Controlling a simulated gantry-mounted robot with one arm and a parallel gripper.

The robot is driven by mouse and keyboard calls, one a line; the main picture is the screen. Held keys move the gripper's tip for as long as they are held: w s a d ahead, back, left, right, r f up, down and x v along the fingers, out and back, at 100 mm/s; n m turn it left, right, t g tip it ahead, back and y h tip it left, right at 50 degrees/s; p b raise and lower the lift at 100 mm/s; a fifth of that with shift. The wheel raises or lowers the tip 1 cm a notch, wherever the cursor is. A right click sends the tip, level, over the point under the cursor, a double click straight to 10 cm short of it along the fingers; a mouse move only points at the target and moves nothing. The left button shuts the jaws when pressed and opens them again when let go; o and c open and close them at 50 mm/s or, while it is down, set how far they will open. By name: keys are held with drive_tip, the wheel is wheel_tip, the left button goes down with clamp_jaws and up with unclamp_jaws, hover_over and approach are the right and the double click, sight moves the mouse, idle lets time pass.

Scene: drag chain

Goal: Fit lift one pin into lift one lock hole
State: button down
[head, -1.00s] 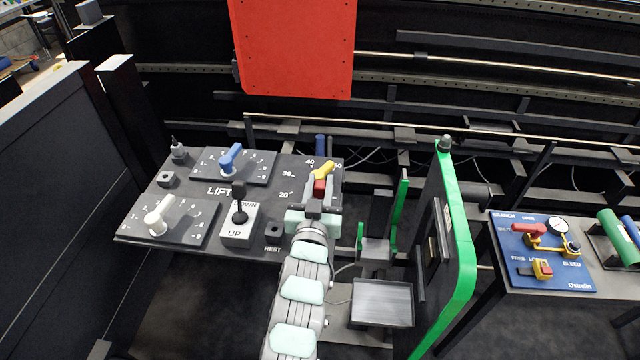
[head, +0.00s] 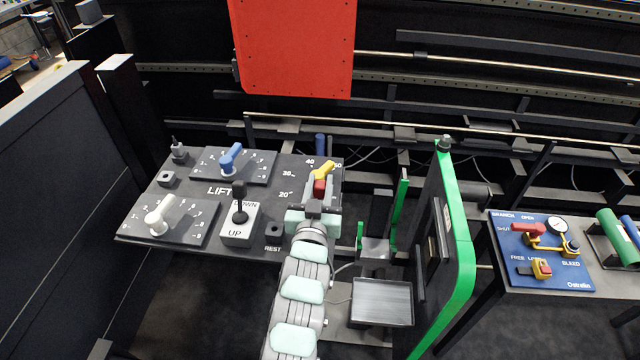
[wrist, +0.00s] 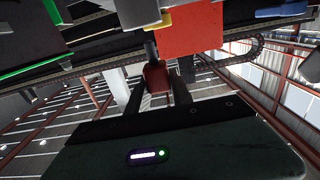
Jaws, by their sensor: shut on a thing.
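My gripper (head: 318,196) is shut on the red part of the pin (head: 320,187), above the right side of the LIFT panel (head: 262,170). In the wrist view the red grip (wrist: 156,78) sits between my two fingers, with a dark shaft (wrist: 150,51) beyond it. Whether the shaft's tip touches anything cannot be told. A small dark block with a hole (head: 167,179) stands at the panel's left, and another holed block (head: 273,230) stands beside the REST label. Which one is the lock hole is not clear.
A yellow pointer (head: 324,170) lies by the numbered dial, right behind the red grip. A blue knob (head: 230,158), a white knob (head: 158,220) and an UP/DOWN lever (head: 239,205) stand on the panel. A green-edged panel (head: 457,240) rises at right.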

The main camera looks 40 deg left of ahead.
drive_tip(key=shift+f+b, duration=0.3)
drive_tip(key=shift+f, duration=0.7)
drive_tip(key=shift+r, duration=0.1)
drive_tip(key=shift+r+p, duration=0.4)
drive_tip(key=shift+r, duration=0.15)
drive_tip(key=shift+p, duration=0.3)
idle(1.1)
drive_tip(key=shift+f, duration=0.6)
drive_tip(key=c, duration=1.1)
unclamp_jaws()
drive_tip(key=shift+f, duration=0.15)
drive_tip(key=shift+o, duration=0.2)
drive_tip(key=v, duration=1.1)
